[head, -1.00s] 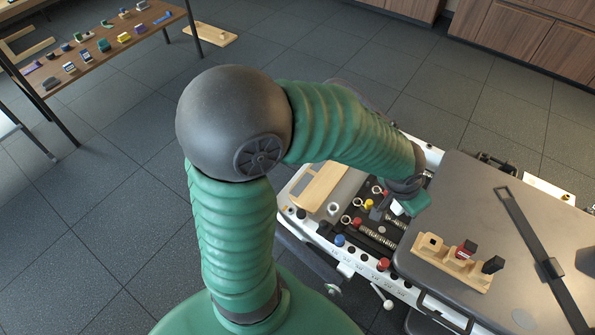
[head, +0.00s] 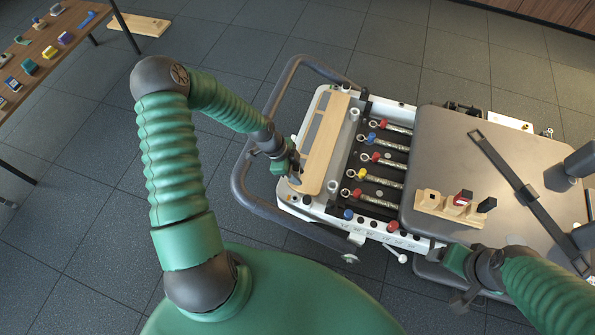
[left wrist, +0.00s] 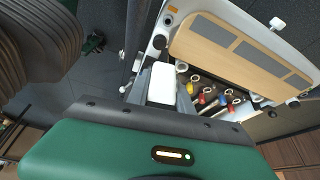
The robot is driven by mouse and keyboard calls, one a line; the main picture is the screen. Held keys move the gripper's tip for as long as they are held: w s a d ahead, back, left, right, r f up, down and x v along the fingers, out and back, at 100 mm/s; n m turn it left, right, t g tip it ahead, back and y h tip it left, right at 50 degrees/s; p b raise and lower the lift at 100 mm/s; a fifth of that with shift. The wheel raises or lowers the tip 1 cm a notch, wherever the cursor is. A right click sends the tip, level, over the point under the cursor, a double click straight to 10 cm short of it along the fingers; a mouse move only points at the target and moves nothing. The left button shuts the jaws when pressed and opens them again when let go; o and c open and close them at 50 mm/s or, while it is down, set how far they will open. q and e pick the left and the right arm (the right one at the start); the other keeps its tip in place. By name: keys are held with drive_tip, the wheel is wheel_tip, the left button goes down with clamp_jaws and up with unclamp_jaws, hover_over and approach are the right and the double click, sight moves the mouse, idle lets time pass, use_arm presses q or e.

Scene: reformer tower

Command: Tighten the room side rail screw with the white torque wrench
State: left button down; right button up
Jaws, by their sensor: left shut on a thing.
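My left gripper (head: 291,168) is at the left end of the reformer, beside the pale wooden board (head: 326,145) and above the white frame end. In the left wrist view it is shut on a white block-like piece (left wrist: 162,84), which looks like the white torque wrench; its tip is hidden. The white rail (head: 375,232) runs along the near side of the reformer. I cannot pick out the rail screw for certain. My right gripper (head: 457,266) is low at the right, by the near edge of the grey carriage; its fingers are unclear.
A wooden holder (head: 433,205) with a red and a black tool stands on the grey carriage (head: 450,150). Springs with coloured ends (head: 385,160) lie beside the board. A grey tube bar (head: 240,180) curves around the frame's left end. A table with small objects (head: 45,55) stands far left.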

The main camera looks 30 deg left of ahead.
use_arm(q)
drive_tip(key=shift+a+f, duration=0.1)
drive_tip(key=shift+a, duration=0.35)
drive_tip(key=shift+d+f, duration=0.15)
drive_tip(key=shift+f, duration=0.15)
drive_tip(key=f+b, duration=0.2)
drive_tip(key=f, duration=0.1)
drive_tip(key=f+b, duration=0.2)
drive_tip(key=f, duration=0.2)
drive_tip(key=d+f+b, duration=0.1)
drive_tip(key=f+b, duration=0.2)
drive_tip(key=shift+f, duration=0.4)
drive_tip(key=shift+a+f, duration=0.15)
use_arm(e)
drive_tip(key=s+x, duration=0.1)
drive_tip(key=x, duration=0.6)
drive_tip(key=shift+s+a+f, duration=0.15)
drive_tip(key=shift+s+f, duration=0.1)
drive_tip(key=shift+s, duration=0.05)
use_arm(q)
drive_tip(key=shift+a, duration=0.1)
